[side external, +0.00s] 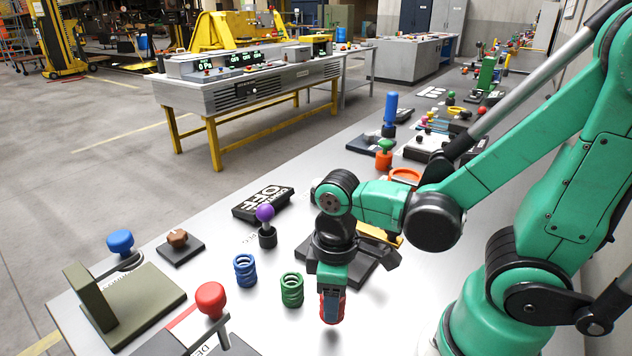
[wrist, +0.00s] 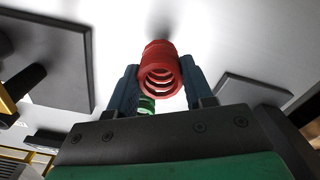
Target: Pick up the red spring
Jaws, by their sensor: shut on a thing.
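The red spring (side external: 326,308) is held between the fingers of my gripper (side external: 332,300), low over the grey table. In the wrist view the red spring (wrist: 161,74) sits between both fingers of my gripper (wrist: 160,85), which touch its sides. A shadow shows under it in the side view, and it looks a little above the table, though the exact gap is hard to tell. My gripper points down.
A green spring (side external: 292,290) and a blue spring (side external: 246,270) stand to the left. A red-knobbed lever (side external: 211,300) stands at the front left. Bare table lies around the held spring.

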